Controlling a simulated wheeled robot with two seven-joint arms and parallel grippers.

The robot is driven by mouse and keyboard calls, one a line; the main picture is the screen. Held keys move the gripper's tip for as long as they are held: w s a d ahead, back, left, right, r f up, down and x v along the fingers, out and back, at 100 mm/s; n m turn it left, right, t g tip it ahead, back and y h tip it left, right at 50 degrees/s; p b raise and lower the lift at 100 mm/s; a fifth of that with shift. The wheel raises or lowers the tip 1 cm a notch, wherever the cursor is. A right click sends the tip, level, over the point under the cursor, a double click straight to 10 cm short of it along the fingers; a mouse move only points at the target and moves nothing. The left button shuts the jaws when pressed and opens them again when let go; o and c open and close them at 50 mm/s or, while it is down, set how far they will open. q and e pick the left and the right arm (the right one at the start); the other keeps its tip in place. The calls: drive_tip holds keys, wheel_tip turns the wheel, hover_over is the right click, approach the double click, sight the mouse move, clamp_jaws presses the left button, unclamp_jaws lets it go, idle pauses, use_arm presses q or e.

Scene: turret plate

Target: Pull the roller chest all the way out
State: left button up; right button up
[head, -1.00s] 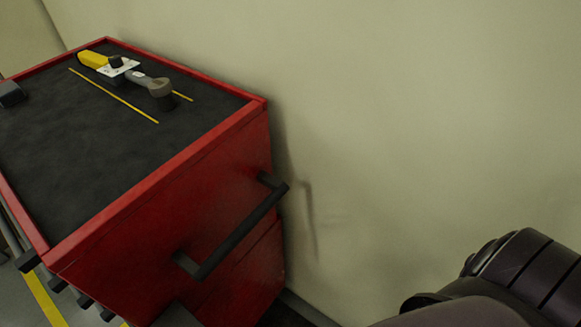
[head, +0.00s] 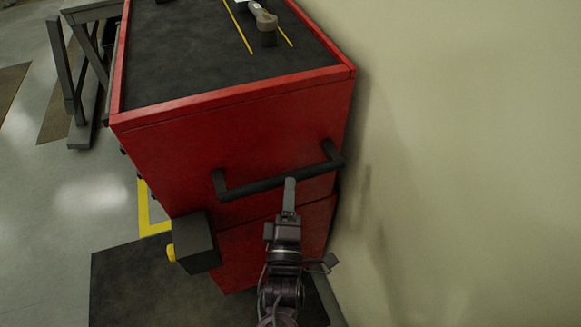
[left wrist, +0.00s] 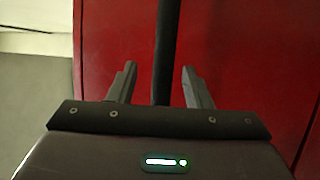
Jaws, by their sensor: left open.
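The red roller chest (head: 250,125) stands close along the wall, its handle end facing me. A dark bar handle (head: 252,187) runs across that end; it also shows upright in the left wrist view (left wrist: 167,40). My left gripper (head: 289,190) is at the handle, right of its middle in the head view. In the left wrist view the gripper (left wrist: 160,82) is open, with one finger on each side of the bar. Gaps show beside the bar, so it is not clamped. My right gripper is not in view.
A pale wall (head: 470,150) rises close on the right. A dark box (head: 196,243) with a yellow knob sits low at the chest's left corner. A dark mat (head: 125,285) lies on the floor. A grey frame (head: 70,90) stands at the back left. A tool (head: 266,22) lies on top.

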use_arm(q)
drive_tip(key=p+x, duration=0.1)
drive_tip(key=x, duration=0.2)
drive_tip(key=shift+w, duration=0.3)
drive_tip(key=x, duration=0.3)
drive_tip(key=shift+a+f+p, duration=0.1)
drive_tip(key=shift+f+p, duration=0.1)
drive_tip(key=shift+p, duration=0.15)
clamp_jaws()
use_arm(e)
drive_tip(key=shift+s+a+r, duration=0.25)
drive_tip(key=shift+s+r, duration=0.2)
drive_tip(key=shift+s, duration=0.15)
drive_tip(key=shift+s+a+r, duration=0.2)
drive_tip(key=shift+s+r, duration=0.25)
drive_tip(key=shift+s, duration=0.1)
